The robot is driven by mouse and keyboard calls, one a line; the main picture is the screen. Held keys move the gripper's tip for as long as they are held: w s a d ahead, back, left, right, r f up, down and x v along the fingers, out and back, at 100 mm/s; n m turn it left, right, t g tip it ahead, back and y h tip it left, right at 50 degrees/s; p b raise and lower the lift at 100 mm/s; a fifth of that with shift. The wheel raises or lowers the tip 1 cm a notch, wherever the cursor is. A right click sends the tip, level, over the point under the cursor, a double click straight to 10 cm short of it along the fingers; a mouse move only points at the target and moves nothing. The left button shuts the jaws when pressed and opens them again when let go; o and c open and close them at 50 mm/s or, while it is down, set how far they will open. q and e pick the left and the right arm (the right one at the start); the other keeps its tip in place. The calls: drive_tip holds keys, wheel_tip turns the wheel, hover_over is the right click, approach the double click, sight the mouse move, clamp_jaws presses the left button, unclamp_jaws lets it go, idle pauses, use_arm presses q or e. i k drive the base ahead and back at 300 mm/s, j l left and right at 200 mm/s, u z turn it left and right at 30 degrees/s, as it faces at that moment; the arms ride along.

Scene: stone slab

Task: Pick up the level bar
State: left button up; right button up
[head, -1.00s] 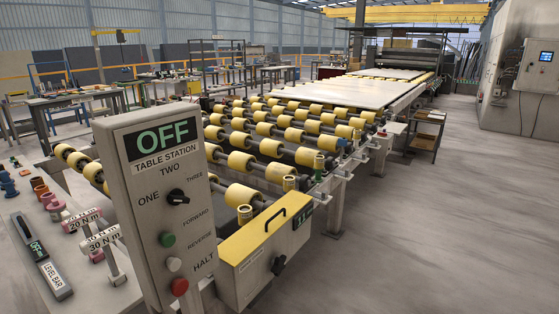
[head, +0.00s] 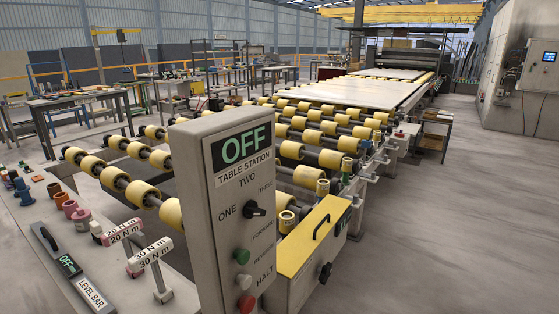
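The level bar (head: 72,269) lies on the light bench top (head: 25,247) at the lower left of the head view. It is a dark grey bar with a black handle at its far end, a small display reading OFF and a white label reading LEVEL BAR. It lies flat and slants from upper left to lower right. Its near end is close to the bottom edge of the picture. Neither of my grippers shows in the view.
Two torque tools marked 20 N m (head: 124,232) and 30 N m (head: 150,253) stand right of the bar. Several coloured cups and fittings (head: 70,208) stand behind it. The control post (head: 228,213) rises to the right, before the yellow roller table (head: 330,160). Grey floor is open at right.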

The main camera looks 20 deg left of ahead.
sight(90, 295)
drive_tip(key=j, duration=1.95)
drive_tip(key=k+j, duration=0.15)
drive_tip(key=j, duration=1.75)
